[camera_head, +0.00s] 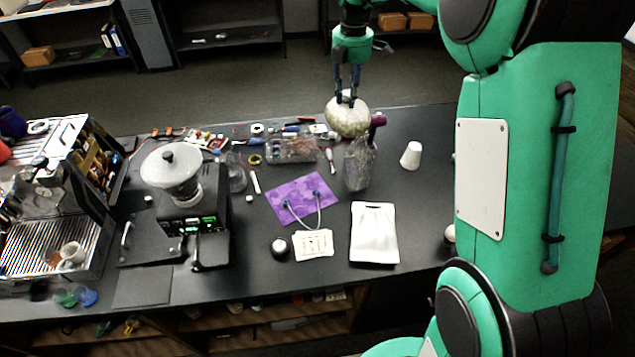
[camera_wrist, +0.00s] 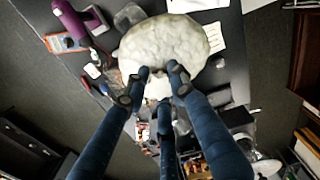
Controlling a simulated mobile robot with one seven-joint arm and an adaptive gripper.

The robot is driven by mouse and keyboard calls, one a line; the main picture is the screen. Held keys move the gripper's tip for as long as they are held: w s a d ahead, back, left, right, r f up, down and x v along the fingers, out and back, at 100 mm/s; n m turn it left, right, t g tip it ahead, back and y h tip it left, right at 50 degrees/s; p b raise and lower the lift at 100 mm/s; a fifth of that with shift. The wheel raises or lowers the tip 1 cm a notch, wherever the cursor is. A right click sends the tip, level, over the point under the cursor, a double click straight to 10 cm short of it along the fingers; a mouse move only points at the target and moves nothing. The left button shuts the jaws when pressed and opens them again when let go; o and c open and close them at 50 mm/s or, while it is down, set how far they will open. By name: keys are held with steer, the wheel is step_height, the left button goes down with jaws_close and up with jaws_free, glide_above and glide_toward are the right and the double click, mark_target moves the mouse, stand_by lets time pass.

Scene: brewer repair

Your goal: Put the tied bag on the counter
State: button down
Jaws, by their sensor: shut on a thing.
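The tied bag (camera_head: 348,118) is pale, round and lumpy. My gripper (camera_head: 346,98) points down and is shut on its top. In the head view the bag overlaps the far edge of the black counter (camera_head: 425,125); I cannot tell whether it touches the surface. In the wrist view the bag (camera_wrist: 165,45) lies at the fingertips of my gripper (camera_wrist: 158,82), with the counter behind it. The fingers hide the pinched part of the bag.
A clear bag (camera_head: 359,165) stands just in front of the held bag, beside a purple-topped thing (camera_head: 378,119). A white cup (camera_head: 411,155) is to the right. A purple sheet (camera_head: 302,198), a white pouch (camera_head: 373,233) and a grinder (camera_head: 172,168) also occupy the counter.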

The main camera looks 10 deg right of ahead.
steer(key=s+a+n, duration=0.4)
steer(key=a+n, duration=0.2)
steer(key=a, duration=0.4)
steer(key=s+a+n, duration=0.4)
steer(key=a+n, duration=0.2)
steer(key=a, duration=0.4)
steer(key=s+a+n, duration=0.4)
steer(key=a+n, duration=0.2)
steer(key=a, duration=0.4)
step_height(320, 180, down, 26)
steer(key=shift+w+f+m, duration=0.15)
steer(key=shift+m, duration=0.15)
step_height(320, 180, down, 6)
steer(key=shift+p, duration=0.4)
steer(key=shift+f, duration=0.2)
steer(key=shift+f, duration=1.75)
steer(key=shift+f, duration=0.15)
